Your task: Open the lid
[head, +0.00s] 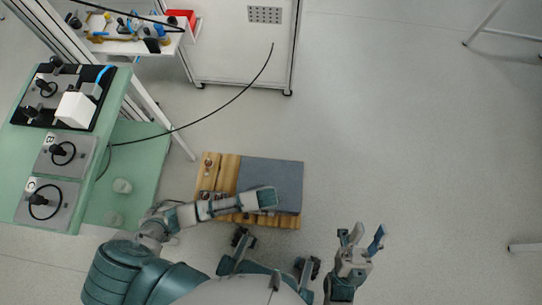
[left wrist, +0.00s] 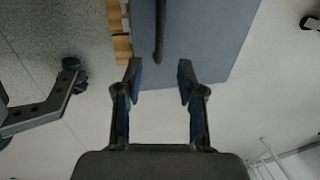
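A flat blue-grey lid (head: 275,176) lies on a wooden slatted box (head: 226,172) on the floor in the head view. The box's left part is uncovered, with small items there too small to tell. In the left wrist view the lid (left wrist: 208,45) fills the top middle, with a dark bar (left wrist: 160,35) along it. My left gripper (left wrist: 158,76) is open, its fingers pointing towards the bar, which ends just ahead of and between the fingertips. In the head view the left gripper (head: 267,198) is over the lid's front part. My right gripper (head: 362,238) is open and empty, right of the box.
A green table (head: 25,150) with grey panels, cables and a white block (head: 75,110) stands at the left. A small white shelf (head: 130,45) and a white cabinet (head: 243,45) stand at the back. A black cable crosses the floor.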

